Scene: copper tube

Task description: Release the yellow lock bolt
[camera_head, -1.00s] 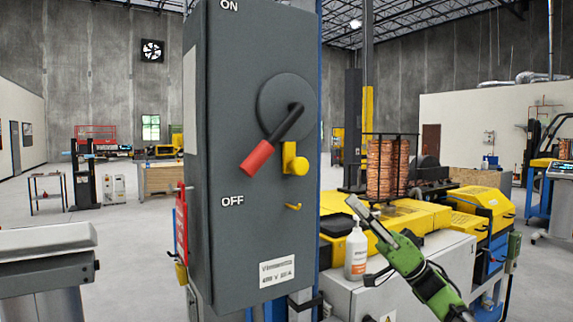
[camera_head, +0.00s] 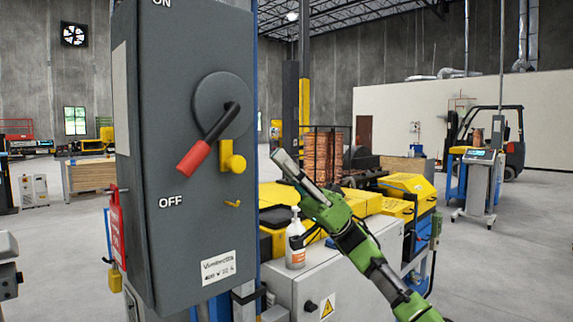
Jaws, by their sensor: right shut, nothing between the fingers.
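The yellow lock bolt (camera_head: 232,160) sits on the front of a grey switch box (camera_head: 170,240), right of the red-tipped handle (camera_head: 208,140). The handle slants down and left from its round grey hub, its red end just above the word OFF. My right gripper (camera_head: 284,160) is to the right of the box, apart from the bolt, with its fingers closed and empty. Its green arm comes in from the lower right. My left gripper does not show.
Red tags (camera_head: 117,230) hang at the box's left side. A white bottle (camera_head: 295,240) stands on a white cabinet (camera_head: 312,284) behind my right arm. Yellow machinery and copper coils (camera_head: 322,158) are behind. Open floor lies at right.

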